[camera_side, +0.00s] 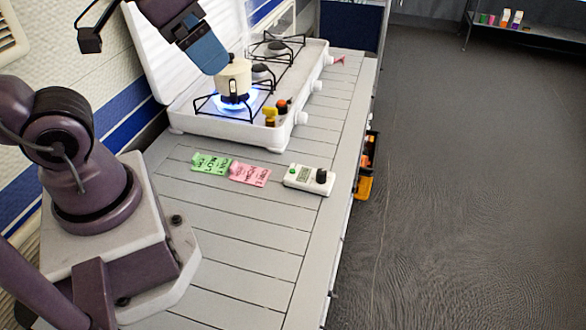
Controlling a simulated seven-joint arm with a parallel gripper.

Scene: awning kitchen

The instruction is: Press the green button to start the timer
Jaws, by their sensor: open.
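The timer (309,179) is a small white box lying on the slatted counter, right of two note cards. Its green button (293,168) is a small round spot at its left end, beside a grey display; a dark knob sits at its right end. My gripper (212,65) is the blue end of the arm at the upper left, above the stove and close beside the cream pot. It is open, seen edge-on, and its separate fingertips cannot be made out. It is well above and left of the timer, not touching it.
The white stove (190,125) has a blue flame lit under the cream pot (234,76). Small orange and yellow items (271,116) sit at its front corner. A green card (211,163) and a pink card (250,174) lie left of the timer. The near counter is clear.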

